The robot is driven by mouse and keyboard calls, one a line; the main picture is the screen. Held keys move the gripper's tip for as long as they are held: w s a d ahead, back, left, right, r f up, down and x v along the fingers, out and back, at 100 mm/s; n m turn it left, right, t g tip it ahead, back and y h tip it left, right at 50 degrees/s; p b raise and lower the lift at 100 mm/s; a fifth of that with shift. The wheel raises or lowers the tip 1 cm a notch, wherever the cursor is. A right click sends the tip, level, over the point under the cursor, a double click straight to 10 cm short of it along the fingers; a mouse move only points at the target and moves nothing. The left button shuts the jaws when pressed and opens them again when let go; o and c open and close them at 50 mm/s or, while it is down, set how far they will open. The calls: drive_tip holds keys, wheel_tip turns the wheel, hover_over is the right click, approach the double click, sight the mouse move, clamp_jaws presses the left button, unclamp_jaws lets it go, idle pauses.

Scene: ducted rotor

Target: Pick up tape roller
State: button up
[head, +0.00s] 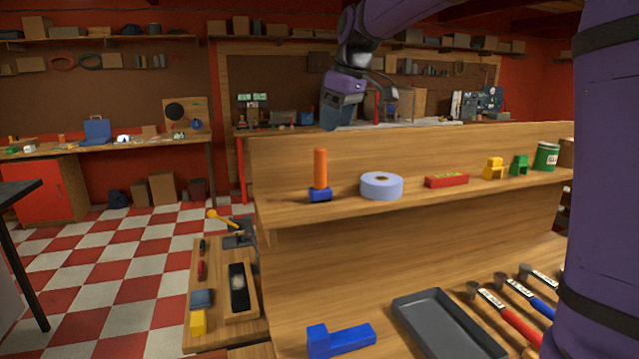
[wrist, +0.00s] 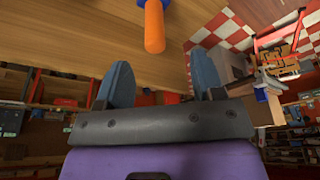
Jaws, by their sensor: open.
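An orange-handled tool with a blue base (head: 319,175) stands upright on the wooden shelf, handle up. Right of it lies a pale blue tape roll (head: 381,186) with a hole in its middle. I cannot tell for sure which of the two is the tape roller. My gripper (head: 335,118) is above the shelf in the head view, higher than the orange handle and apart from it. In the wrist view, my gripper's two blue fingers (wrist: 161,80) are spread and empty. The orange handle (wrist: 154,28) shows beyond them, between their lines, with part of its blue base.
On the same shelf, a red block (head: 446,180), a yellow piece (head: 493,168), a green piece (head: 519,165) and a green can (head: 546,156) stand to the right. Below are a dark tray (head: 448,326), a blue tool (head: 340,340) and several hammers. The shelf's left end is clear.

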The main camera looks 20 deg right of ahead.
sight(318, 162)
drive_tip(key=shift+n, duration=0.3)
drive_tip(key=w+f, duration=0.1)
drive_tip(key=f, duration=0.1)
drive_tip(key=w+a+f, duration=0.1)
drive_tip(key=f, duration=0.1)
drive_tip(key=w+f, duration=0.1)
drive_tip(key=shift+w+a+f, duration=0.1)
drive_tip(key=shift+a+f, duration=0.1)
drive_tip(key=shift+f, duration=0.2)
drive_tip(key=shift+x, duration=2.6)
drive_tip(key=shift+w+a, duration=0.15)
drive_tip(key=c, duration=1)
